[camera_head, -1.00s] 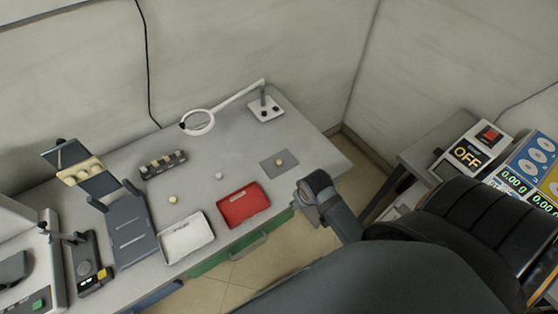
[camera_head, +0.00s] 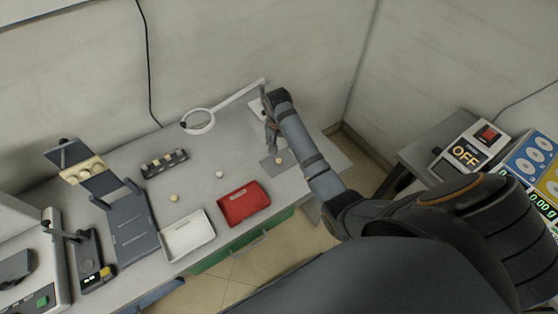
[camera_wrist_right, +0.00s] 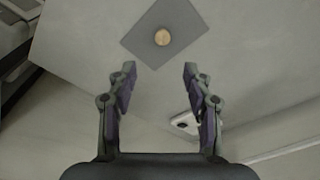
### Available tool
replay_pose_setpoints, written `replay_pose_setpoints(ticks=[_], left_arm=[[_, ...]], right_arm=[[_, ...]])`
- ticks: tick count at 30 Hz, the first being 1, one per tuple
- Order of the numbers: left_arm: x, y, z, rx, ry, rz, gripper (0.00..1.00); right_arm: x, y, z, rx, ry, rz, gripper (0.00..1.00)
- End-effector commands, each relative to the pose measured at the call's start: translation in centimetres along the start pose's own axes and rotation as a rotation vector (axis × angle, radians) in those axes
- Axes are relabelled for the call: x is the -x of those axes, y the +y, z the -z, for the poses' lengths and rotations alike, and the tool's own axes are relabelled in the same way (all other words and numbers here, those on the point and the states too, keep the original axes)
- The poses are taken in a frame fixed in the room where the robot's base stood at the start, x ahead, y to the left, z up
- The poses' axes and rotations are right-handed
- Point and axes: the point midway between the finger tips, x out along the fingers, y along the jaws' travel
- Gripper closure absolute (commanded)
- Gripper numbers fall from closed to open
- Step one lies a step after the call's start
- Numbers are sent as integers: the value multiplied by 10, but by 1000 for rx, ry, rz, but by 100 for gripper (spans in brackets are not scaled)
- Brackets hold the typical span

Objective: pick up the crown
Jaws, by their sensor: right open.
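A small round tan piece (camera_head: 279,160), which may be the crown, lies on a dark grey square mat (camera_head: 267,164) at the table's right end. In the right wrist view the piece (camera_wrist_right: 162,37) lies on the mat (camera_wrist_right: 183,18), ahead of the fingertips and roughly in line with the gap between them. My right gripper (camera_head: 271,140) is over the mat's far edge; in the wrist view it (camera_wrist_right: 158,74) is open and empty. Another tan piece (camera_head: 174,198) and a whitish one (camera_head: 219,174) lie on the bare table. My left gripper is out of view.
A red tray (camera_head: 243,203) and a white tray (camera_head: 188,237) stand at the front edge. A magnifier lamp (camera_head: 198,121) stands behind, its base close to my right gripper. A small rack (camera_head: 164,163) and a dark stand (camera_head: 131,229) are to the left.

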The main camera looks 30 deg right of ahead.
Motion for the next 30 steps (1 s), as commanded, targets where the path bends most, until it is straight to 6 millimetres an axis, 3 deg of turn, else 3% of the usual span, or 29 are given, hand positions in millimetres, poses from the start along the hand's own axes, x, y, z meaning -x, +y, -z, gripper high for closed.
replay_pose_setpoints(ticks=[6,14,21,29,30], left_arm=[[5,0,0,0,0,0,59],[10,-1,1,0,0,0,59],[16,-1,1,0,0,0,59],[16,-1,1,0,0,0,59],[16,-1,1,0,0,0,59]], right_arm=[[-34,0,-2,1,-1,-1,49],[-47,-1,-6,2,-4,-1,49],[-86,-3,-12,2,-1,-1,49],[-91,-4,-12,2,1,1,49],[-91,-3,-12,3,1,1,53]])
